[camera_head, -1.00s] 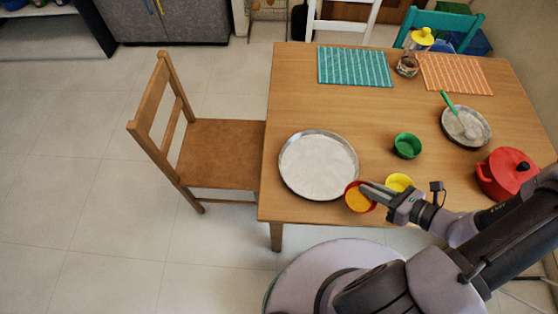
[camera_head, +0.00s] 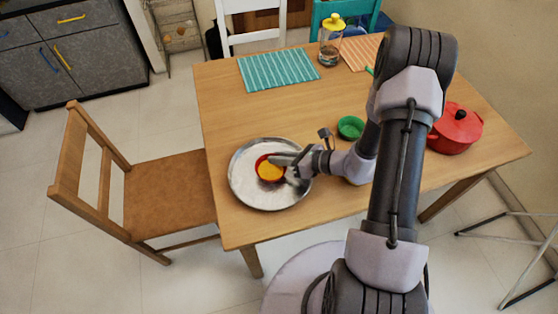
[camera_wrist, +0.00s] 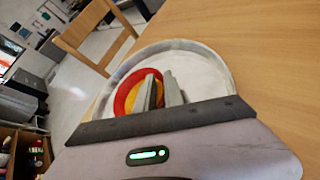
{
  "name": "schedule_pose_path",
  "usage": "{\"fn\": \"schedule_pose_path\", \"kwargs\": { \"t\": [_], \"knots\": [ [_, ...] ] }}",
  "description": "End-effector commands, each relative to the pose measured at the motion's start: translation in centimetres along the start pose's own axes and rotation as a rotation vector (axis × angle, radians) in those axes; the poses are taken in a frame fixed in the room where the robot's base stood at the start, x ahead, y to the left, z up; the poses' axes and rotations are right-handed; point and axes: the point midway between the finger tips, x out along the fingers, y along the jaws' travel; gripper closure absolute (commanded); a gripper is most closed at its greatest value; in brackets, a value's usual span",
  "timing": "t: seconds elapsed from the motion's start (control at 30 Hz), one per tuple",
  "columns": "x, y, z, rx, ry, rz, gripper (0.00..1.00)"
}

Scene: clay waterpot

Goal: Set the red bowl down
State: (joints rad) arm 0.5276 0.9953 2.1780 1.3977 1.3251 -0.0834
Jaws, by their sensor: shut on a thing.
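The red bowl (camera_head: 261,176), with a yellow-orange inside, is over the round silver tray (camera_head: 243,195) near the table's front left. My gripper (camera_head: 281,160) comes from the right and is shut on the bowl's right rim. In the wrist view the red bowl (camera_wrist: 124,101) shows beyond and left of my gripper's fingers (camera_wrist: 160,93), with the tray (camera_wrist: 207,62) behind. The bowl looks slightly tilted there. I cannot tell whether its base touches the tray.
A green bowl (camera_head: 351,127) and a red lidded pot (camera_head: 456,128) stand right of the tray. A teal mat (camera_head: 278,70), an orange mat (camera_head: 361,51) and a yellow-lidded jar (camera_head: 331,44) lie at the back. A wooden chair (camera_head: 160,195) is at left. The table's middle is clear.

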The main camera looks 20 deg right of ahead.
Motion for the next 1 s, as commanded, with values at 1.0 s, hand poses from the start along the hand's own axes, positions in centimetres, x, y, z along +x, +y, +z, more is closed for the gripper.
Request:
{"fn": "schedule_pose_path", "kwargs": {
  "t": [1.0],
  "knots": [
    [-5.8, 0.0, 0.6, 0.0, -0.001, -0.005, 0.66]
  ]
}}
